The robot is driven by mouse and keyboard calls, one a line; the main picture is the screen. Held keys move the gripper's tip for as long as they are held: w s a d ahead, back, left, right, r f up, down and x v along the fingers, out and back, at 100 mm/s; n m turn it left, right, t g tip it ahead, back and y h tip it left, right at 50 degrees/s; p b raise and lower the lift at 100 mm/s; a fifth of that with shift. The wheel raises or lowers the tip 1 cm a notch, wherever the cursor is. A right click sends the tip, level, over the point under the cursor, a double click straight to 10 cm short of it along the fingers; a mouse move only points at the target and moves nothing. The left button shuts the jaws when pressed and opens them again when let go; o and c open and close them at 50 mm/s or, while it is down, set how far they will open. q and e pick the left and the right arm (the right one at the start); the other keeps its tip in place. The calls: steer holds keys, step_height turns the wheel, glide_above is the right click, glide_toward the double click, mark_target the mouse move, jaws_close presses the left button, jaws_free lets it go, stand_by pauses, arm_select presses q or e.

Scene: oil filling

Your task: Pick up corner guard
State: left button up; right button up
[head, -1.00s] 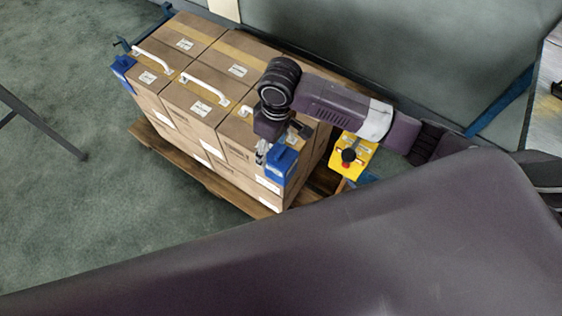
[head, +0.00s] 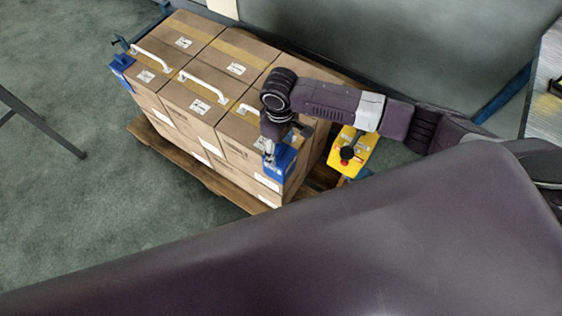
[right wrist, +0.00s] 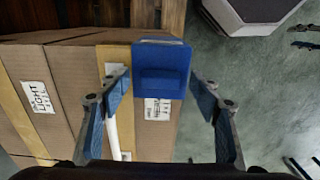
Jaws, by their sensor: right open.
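A blue corner guard (head: 280,162) sits on the near right top corner of the stacked boxes. In the right wrist view the same guard (right wrist: 161,68) lies ahead, between my open fingers. My right gripper (right wrist: 160,80) is open, with one finger on each side of the guard and a gap to it on both sides. In the head view my right gripper (head: 268,153) is right at the guard and partly covers it. Another blue corner guard (head: 121,66) sits on the far left corner of the boxes. My left gripper is not in view.
Brown cardboard boxes (head: 205,88) with white handles are stacked on a wooden pallet (head: 200,172). A yellow control box (head: 362,140) with a red and black button stands just right of the stack. Open green floor (head: 60,200) lies to the left.

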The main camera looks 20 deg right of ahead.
jaws_close()
stand_by(0.4)
steer(key=shift+r, duration=0.1)
